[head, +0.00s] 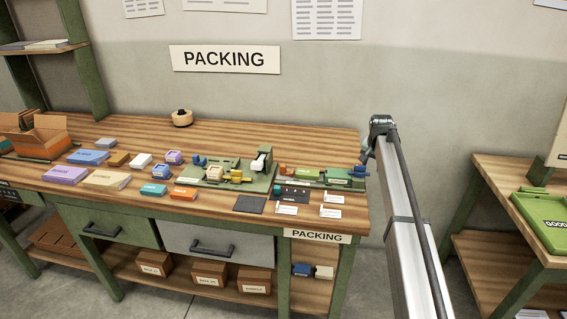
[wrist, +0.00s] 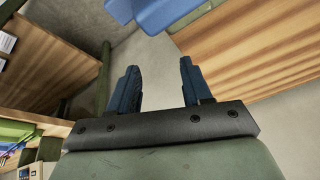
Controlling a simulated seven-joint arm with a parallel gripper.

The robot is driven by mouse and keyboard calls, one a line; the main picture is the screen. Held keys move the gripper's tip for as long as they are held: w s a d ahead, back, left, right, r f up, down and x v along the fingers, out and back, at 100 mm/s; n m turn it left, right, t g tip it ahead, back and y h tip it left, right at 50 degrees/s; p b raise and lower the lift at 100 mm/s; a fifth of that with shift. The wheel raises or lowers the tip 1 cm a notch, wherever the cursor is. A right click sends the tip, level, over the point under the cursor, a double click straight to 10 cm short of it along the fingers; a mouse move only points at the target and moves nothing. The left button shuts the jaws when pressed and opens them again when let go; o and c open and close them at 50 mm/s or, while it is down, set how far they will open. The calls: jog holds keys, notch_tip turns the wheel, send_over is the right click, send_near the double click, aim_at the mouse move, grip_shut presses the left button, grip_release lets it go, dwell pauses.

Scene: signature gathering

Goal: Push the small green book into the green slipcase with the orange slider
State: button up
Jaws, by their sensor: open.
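A low green fixture (head: 325,184) lies at the right end of the packing bench. An orange slider (head: 285,170) is at its left end. A small green book (head: 308,174) lies to the right of the slider. The part to the right of the book (head: 336,181) looks like the green slipcase, but it is too small to be sure. A blue piece (head: 355,175) is at the fixture's right end. My gripper (wrist: 161,90) is open and empty in the wrist view, with two dark blue fingers apart. It is away from the slider and touches nothing.
A second green fixture (head: 228,178) with yellow and white parts stands to the left. Several coloured books and boxes lie farther left. Dark pads and white cards lie along the front edge. Another bench with a green tray (head: 541,212) is at the far right.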

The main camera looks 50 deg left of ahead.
jog(key=s+a+r+n+g, duration=0.2)
jog(key=s+a+r, duration=0.5)
jog(key=s+a, duration=0.45)
notch_tip(320, 180, up, 7)
jog(key=n+g+h, duration=0.1)
jog(key=n+h, duration=0.1)
jog(key=n, duration=0.1)
send_over(283, 165)
notch_tip(283, 165, down, 12)
jog(key=shift+f, duration=0.25)
grip_shut()
